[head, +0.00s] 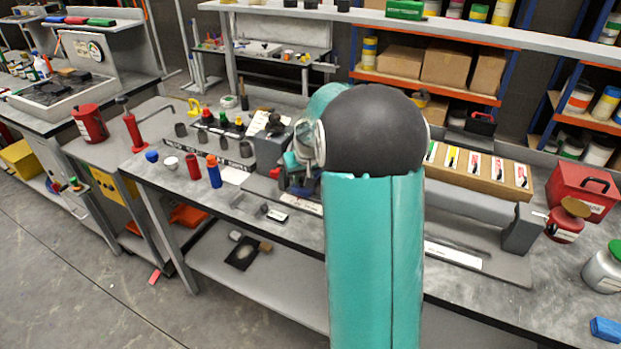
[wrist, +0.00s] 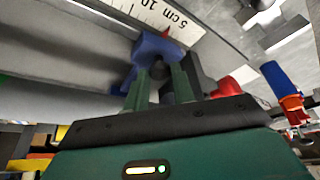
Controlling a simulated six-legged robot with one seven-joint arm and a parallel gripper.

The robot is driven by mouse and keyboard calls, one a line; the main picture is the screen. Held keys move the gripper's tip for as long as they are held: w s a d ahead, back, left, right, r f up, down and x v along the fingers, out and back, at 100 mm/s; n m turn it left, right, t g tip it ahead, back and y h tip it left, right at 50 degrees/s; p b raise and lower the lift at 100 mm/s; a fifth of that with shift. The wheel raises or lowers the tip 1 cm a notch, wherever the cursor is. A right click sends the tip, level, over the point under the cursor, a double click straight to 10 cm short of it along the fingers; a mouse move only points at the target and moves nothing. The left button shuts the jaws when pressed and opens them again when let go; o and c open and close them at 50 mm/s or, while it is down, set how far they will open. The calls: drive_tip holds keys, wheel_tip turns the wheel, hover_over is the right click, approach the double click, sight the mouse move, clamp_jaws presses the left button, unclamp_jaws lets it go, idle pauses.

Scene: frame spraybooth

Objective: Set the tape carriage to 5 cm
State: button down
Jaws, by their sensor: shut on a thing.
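The blue tape carriage (wrist: 158,46) is at the top middle of the wrist view, beside a white scale strip (wrist: 135,8). A small red pointer (wrist: 166,32) on it sits at the strip's edge, near the printed 10 and 5 cm; the exact reading is too blurred to tell. My gripper (wrist: 157,82) has its two green fingers shut on a dark part of the carriage. In the head view my arm hides most of the carriage; the scale strip (head: 452,256) shows to its right along the grey rail base.
The rail's grey end block (head: 522,228) stands at the right. Near its left end are a blue-and-orange bottle (head: 213,171), a red bottle (head: 193,167) and several small dark cups. A box of labelled packs (head: 478,172) lies behind the rail. A red case (head: 581,190) stands at right.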

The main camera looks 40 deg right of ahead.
drive_tip(key=shift+w+a, duration=0.25)
drive_tip(key=c, duration=1.2)
unclamp_jaws()
drive_tip(key=shift+w, duration=0.1)
drive_tip(key=shift+o, duration=0.2)
drive_tip(key=shift+s+d+r, duration=0.1)
drive_tip(key=shift+s+r, duration=0.15)
drive_tip(key=shift+r, duration=0.15)
drive_tip(key=v, duration=1.3)
drive_tip(key=shift+s, duration=0.15)
drive_tip(key=s+a+r+n+t, duration=0.1)
drive_tip(key=s+a+r, duration=0.1)
drive_tip(key=s+a, duration=0.65)
drive_tip(key=s+a+r+n, duration=0.2)
drive_tip(key=s+a, duration=0.3)
drive_tip(key=a, duration=0.7)
drive_tip(key=s+a+f+y, duration=0.1)
drive_tip(key=s+a+f, duration=0.2)
drive_tip(key=s, duration=0.6)
drive_tip(key=shift+a+n, duration=0.3)
drive_tip(key=shift+a, duration=0.6)
